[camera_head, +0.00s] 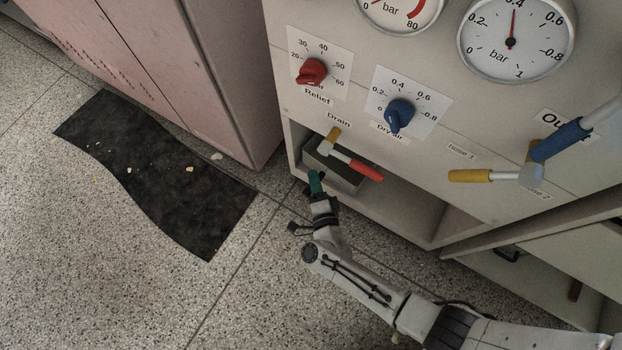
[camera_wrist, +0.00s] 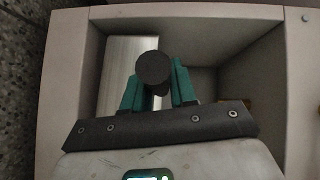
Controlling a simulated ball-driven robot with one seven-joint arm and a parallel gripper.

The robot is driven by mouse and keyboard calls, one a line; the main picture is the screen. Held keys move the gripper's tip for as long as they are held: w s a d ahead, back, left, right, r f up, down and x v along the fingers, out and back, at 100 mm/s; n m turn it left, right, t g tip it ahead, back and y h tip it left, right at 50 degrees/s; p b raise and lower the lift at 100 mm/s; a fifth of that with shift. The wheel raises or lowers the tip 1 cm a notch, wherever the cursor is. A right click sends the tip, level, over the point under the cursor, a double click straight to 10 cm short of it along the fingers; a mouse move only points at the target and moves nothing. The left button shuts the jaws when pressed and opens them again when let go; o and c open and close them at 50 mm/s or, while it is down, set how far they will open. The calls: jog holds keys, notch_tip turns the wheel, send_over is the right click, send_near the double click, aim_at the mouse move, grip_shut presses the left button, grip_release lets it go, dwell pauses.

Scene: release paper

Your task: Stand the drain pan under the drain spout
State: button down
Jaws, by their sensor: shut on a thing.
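The drain pan (camera_head: 342,176) is a grey open box inside the open bay of the cabinet, below the panel label "Drain". Its bright metal surface shows in the wrist view (camera_wrist: 119,62). A brass and grey drain valve (camera_head: 333,137) with a red lever (camera_head: 366,169) is above the pan. The lever covers part of the pan, and I cannot tell how exactly the spout lines up with it. My gripper (camera_head: 315,180) is at the left front of the bay. In the wrist view its green fingers (camera_wrist: 154,88) are shut on a dark round handle (camera_wrist: 153,67) in front of the pan.
The bay's left wall (camera_wrist: 70,70) is close to my gripper. A yellow and blue valve (camera_head: 532,176) sticks out at right. A pink cabinet (camera_head: 170,60) stands at left, with a black mat (camera_head: 160,180) on the floor. The bay's right side is empty.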

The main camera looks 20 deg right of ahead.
aim_at(324, 167)
jog(key=shift+w+d+f+b, duration=0.4)
jog(key=shift+w+d+b, duration=0.15)
jog(key=shift+d+b, duration=0.15)
jog(key=shift+w+d+f+b, duration=0.35)
jog(key=shift+w+d+b, duration=0.25)
jog(key=shift+d, duration=0.15)
jog(key=shift+w+d+f+b, duration=0.4)
jog(key=shift+w+d+b, duration=0.15)
jog(key=shift+d+b, duration=0.15)
jog(key=c, duration=0.8)
grip_release()
jog(key=shift+d+f, duration=0.1)
jog(key=shift+s+f, duration=0.15)
jog(key=shift+f, duration=0.05)
jog(key=shift+s+r+p, duration=0.15)
jog(key=shift+s+p, duration=0.15)
jog(key=shift+s, duration=0.05)
jog(key=p+v, duration=0.3)
jog(key=v, duration=0.7)
